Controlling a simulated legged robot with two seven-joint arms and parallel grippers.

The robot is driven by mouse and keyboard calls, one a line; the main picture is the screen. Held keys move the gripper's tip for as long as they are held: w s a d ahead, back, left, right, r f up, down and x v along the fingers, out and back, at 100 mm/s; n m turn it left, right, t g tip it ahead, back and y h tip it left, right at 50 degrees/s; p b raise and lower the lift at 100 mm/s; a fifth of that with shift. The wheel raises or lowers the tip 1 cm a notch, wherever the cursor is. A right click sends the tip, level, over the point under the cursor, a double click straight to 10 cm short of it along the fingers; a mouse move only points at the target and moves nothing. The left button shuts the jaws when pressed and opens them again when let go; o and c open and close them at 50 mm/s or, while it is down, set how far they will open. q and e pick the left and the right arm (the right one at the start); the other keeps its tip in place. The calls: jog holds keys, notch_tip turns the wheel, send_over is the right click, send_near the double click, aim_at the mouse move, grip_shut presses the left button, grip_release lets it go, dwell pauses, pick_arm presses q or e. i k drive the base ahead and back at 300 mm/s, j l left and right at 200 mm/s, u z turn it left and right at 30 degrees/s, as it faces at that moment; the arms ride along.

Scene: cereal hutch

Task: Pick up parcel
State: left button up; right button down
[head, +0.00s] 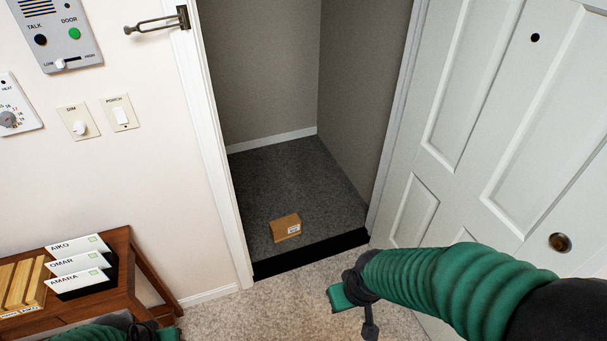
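The parcel (285,228) is a small brown cardboard box with a white label on its front. It lies on the dark grey mat floor (300,180) of the porch, just behind the black threshold (312,253). My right gripper (354,312) is in front of the threshold, to the right of and nearer than the parcel; its two fingers look apart, with nothing between them. My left gripper (158,333) is at the bottom edge beside the wooden table, partly cut off by the frame. Its fingers are not clear.
The white door (500,120) stands open on the right. A wooden table (125,265) at left holds name-labelled card slots (80,262). An intercom (58,35), switches (100,118) and a metal door latch (160,20) are on the left wall and frame.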

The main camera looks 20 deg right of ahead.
aim_at(286, 228)
jog(key=i+l+z, duration=0.2)
jog(key=i+z, duration=0.2)
jog(key=i, duration=0.2)
jog(key=i+l, duration=0.15)
jog(key=i, duration=0.3)
jog(key=i+l, duration=0.1)
jog(key=i, duration=0.35)
jog(key=i+l+u, duration=0.1)
jog(key=i, duration=0.35)
jog(key=i+l, duration=0.2)
jog(key=i, duration=0.2)
jog(key=i+l+u, duration=0.15)
jog(key=i+u, duration=0.2)
jog(key=i+l+u, duration=0.55)
jog(key=u, duration=0.15)
jog(key=i+l, duration=0.05)
jog(key=i, duration=0.05)
